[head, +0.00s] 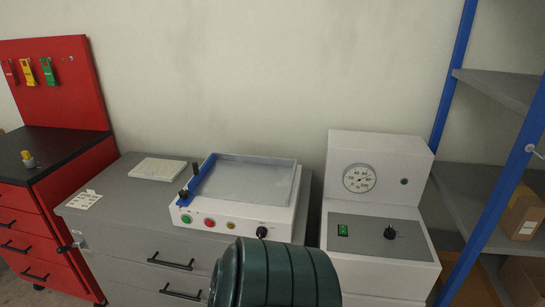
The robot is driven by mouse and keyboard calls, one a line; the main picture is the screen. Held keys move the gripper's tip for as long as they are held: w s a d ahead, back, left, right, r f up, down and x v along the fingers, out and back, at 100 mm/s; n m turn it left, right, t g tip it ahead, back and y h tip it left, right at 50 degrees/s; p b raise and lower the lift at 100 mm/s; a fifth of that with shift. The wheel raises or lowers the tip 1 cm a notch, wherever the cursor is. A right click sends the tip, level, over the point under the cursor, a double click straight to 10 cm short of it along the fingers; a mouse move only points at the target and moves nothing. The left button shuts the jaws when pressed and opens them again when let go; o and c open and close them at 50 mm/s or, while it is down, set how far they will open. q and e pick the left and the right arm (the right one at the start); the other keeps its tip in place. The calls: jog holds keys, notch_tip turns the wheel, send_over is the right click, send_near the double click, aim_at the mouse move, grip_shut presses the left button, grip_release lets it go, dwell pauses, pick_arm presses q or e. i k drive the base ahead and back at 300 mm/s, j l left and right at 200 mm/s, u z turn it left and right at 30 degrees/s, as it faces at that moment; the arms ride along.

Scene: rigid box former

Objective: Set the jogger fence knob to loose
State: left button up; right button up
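The jogger (282,217) is a white box with a shallow tray (250,180) on top, standing on a grey drawer cabinet. A blue fence (200,182) runs along the tray's left side. Two black knobs stand at the fence, one at the back (196,168) and one at the front left corner (184,194). Another black knob (262,232) is on the front panel, right of the green, red and yellow buttons (209,222). Its small label is too small to read, and I cannot tell any knob's setting. Neither of my grippers is in view.
A dark green ribbed rounded object (275,275) rises in front of the cabinet (130,215). A white machine with a gauge (359,178) stands to the right. A blue-framed shelf (455,75) is at far right, a red tool cart (60,170) at left. A pale pad (157,169) lies left of the jogger.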

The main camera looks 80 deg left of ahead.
aim_at(184, 193)
jog(key=u, duration=3.4)
